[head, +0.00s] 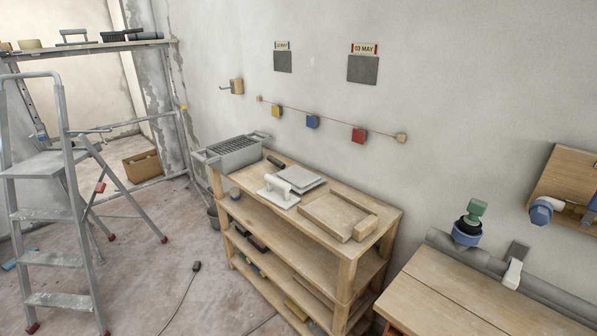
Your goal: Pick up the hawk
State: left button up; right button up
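On the top of a wooden shelf unit (375,199) lie several flat tools. A grey square plate (303,180) lies there, partly behind a pale tool with an upright white handle (277,186); I cannot tell for sure which of these is the hawk. A wooden board with raised edge pieces (333,214) lies to their right, close to the front right corner. A small dark-handled tool (275,162) lies behind them. Neither of my grippers is in view.
A grey tray with a grille (233,152) stands at the unit's left end. A stepladder (57,190) and scaffold stand at left. A wooden table (455,300) is at lower right, with a grey pipe (550,291) behind it. A cable (180,300) lies on the floor.

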aim_at(301, 180)
jog(key=i+j+z, duration=0.25)
jog(key=j+z, duration=0.25)
jog(key=j, duration=0.2)
jog(key=i+j+z, duration=0.25)
jog(key=j, duration=0.15)
jog(key=k+l+u, duration=0.15)
jog(key=u, duration=0.3)
jog(key=i+j, duration=0.1)
jog(key=j, duration=0.3)
jog(key=i+j+z, duration=0.55)
jog(key=j, duration=0.25)
jog(key=i+j+z, duration=0.1)
jog(key=j+z, duration=0.15)
jog(key=j, duration=0.2)
jog(key=i+j+z, duration=0.1)
jog(key=j+z, duration=0.15)
jog(key=j, duration=0.2)
jog(key=i+j+z, duration=0.1)
jog(key=j+z, duration=0.2)
jog(key=j, duration=0.25)
jog(key=j+z, duration=0.25)
jog(key=j, duration=0.25)
